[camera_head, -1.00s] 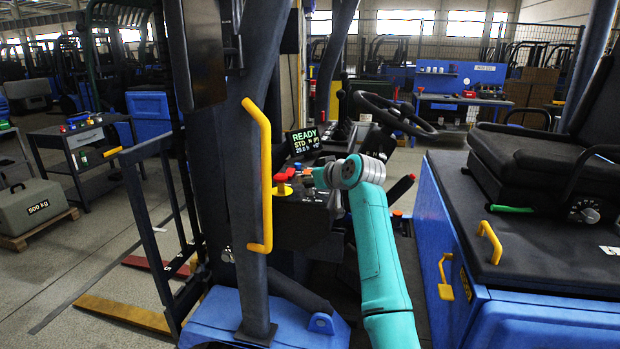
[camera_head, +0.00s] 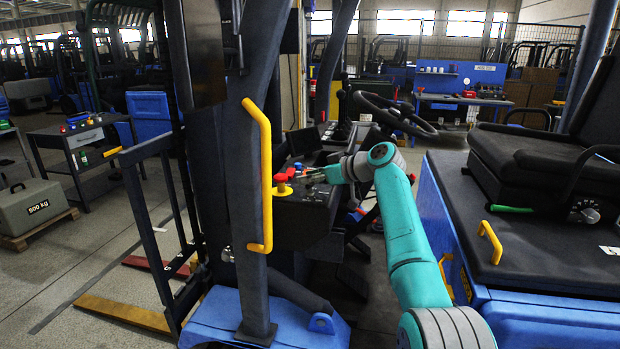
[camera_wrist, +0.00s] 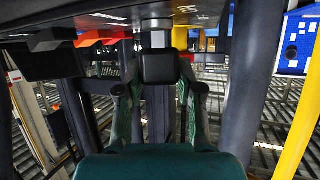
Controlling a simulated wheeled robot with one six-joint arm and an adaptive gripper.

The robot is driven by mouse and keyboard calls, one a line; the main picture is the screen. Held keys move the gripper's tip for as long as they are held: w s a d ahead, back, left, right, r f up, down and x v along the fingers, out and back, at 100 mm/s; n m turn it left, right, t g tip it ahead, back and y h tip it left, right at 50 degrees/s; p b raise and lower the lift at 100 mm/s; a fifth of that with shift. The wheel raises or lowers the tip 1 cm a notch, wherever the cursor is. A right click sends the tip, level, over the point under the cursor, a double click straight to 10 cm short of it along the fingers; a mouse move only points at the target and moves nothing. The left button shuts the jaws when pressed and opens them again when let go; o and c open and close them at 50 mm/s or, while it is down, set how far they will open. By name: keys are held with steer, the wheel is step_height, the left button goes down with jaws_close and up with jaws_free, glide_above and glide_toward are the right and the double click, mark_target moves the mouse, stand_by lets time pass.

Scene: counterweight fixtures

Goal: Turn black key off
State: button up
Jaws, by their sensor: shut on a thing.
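The dash panel (camera_head: 305,210) with the controls is left of my arm in the head view. My gripper (camera_head: 316,176) reaches over it from the right, small and partly hard to make out. In the wrist view my green fingers (camera_wrist: 160,85) are closed in around a black block (camera_wrist: 160,66), which I take to be the black key. Its turn angle cannot be read. The display (camera_head: 304,141) behind the panel is dark.
A red mushroom button on a yellow base (camera_head: 283,188) sits just left of my gripper. A yellow grab handle (camera_head: 265,180) on the dark post stands farther left. The steering wheel (camera_head: 395,113) is behind my arm and the seat (camera_head: 540,150) is at right.

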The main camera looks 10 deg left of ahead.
steer(key=shift+n+g, duration=0.5)
steer(key=shift+g, duration=0.1)
steer(key=o, duration=1.2)
steer(key=shift+c, duration=0.2)
steer(key=v, duration=1.2)
steer(key=shift+f, duration=0.25)
steer(key=shift+d, duration=0.1)
